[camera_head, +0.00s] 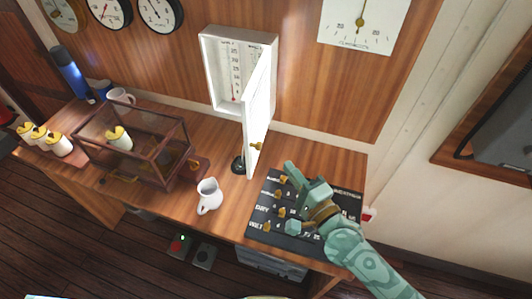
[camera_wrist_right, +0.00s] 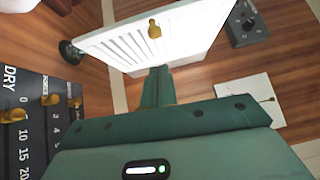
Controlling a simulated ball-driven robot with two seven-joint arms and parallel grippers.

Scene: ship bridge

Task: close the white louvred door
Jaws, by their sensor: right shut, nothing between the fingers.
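The white louvred door (camera_head: 261,105) stands open, swung out from a white wall box (camera_head: 222,75). The box holds a thermometer scale, and a small brass knob (camera_head: 257,146) sits on the door near its free edge. In the right wrist view the door's slatted face (camera_wrist_right: 150,45) and brass knob (camera_wrist_right: 154,30) fill the top. My right gripper (camera_head: 290,168) is shut and empty, to the right of the door's lower free edge. Its fingertips (camera_wrist_right: 158,72) appear close to the door's edge; I cannot tell whether they touch. My left gripper is not in view.
A black panel (camera_head: 262,208) with brass knobs lies under my right arm. A white jug (camera_head: 209,196), a glass-sided wooden case (camera_head: 140,145) and a small black-based object (camera_head: 238,165) stand to the left. A white gauge (camera_head: 365,25) hangs on the wall at right.

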